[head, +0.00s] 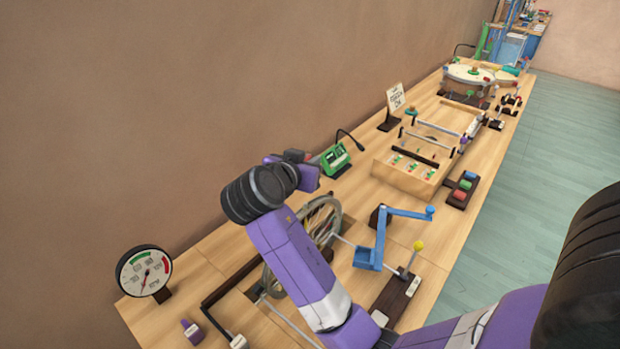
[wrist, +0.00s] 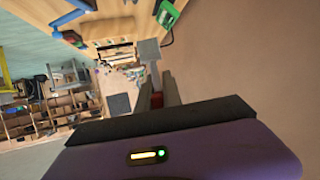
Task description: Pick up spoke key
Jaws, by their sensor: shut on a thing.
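My gripper (wrist: 157,92) is shut on a small tool, which I take for the spoke key (wrist: 150,50). It has a flat grey square end, a thin grey shaft and a red part between the fingers. The grey end sticks out beyond the fingertips. In the head view my gripper is raised above the bench near the wall, past the spoked wheel (head: 326,221). The key cannot be made out clearly in that view, as my wrist and hand cover it.
The long wooden bench (head: 360,207) carries a round gauge (head: 145,272), a green device (head: 335,158), a blue crank (head: 380,232), a wooden box (head: 402,179) and a sign (head: 395,97). A red, green and blue button block (head: 462,188) sits at the right edge. The wall is close behind.

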